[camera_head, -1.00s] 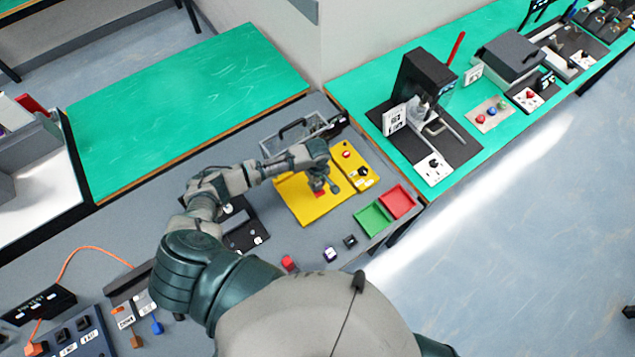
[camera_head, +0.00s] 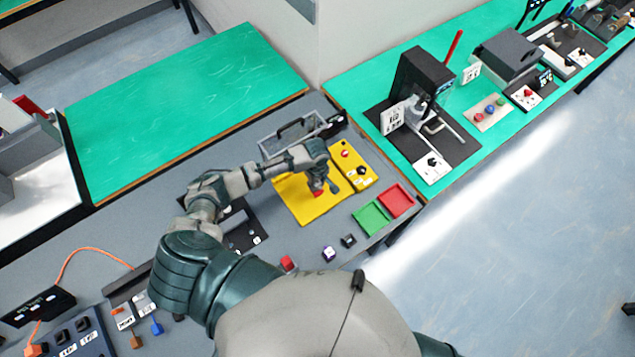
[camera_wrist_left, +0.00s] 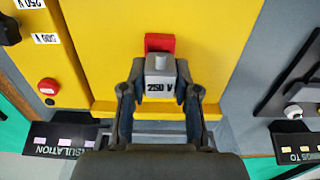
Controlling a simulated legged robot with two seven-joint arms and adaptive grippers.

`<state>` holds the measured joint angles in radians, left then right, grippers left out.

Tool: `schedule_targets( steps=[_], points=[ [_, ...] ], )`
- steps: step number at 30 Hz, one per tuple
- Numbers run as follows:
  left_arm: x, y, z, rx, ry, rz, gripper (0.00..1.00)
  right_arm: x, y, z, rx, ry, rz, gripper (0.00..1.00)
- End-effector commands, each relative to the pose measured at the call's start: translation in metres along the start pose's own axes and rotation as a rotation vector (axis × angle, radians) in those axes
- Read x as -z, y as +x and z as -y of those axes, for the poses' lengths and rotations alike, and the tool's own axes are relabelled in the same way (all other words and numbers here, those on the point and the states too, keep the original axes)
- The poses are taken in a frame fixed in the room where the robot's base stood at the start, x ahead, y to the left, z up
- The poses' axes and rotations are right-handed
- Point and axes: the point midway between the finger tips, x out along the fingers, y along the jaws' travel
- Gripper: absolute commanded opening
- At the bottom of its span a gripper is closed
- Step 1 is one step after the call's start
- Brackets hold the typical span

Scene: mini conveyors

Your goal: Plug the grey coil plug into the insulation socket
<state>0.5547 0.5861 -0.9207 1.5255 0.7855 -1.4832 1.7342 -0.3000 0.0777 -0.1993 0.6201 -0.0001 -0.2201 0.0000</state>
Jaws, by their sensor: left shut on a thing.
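My left gripper (camera_head: 322,184) is over the yellow plate (camera_head: 299,208) in the head view. In the left wrist view the gripper (camera_wrist_left: 161,92) is shut on a grey block marked 250 V (camera_wrist_left: 160,66), which I take to be the grey plug. A red piece (camera_wrist_left: 160,42) shows directly behind the block, over the yellow surface. I cannot tell whether the block touches it. The underside of the block is hidden. A dark strip lettered INSULATION (camera_wrist_left: 60,139) lies at the lower left of the wrist view; any socket opening is not clear. My right gripper is not in view.
A yellow box with a red button (camera_head: 354,166) stands beside the plate, with a clear handled case (camera_head: 290,135) behind. Green (camera_head: 371,217) and red (camera_head: 397,200) trays lie right. A red cube (camera_head: 287,263) and small dark blocks lie in front.

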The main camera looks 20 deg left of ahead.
Motion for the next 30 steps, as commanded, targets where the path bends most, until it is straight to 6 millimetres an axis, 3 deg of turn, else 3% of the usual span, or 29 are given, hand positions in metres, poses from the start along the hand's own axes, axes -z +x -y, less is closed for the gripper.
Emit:
schedule_targets(
  steps=[30],
  points=[
    [-0.0003, 0.0076, -0.0007, 0.0, 0.0, 0.0, 0.0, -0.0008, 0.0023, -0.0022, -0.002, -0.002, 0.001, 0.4]
  ],
)
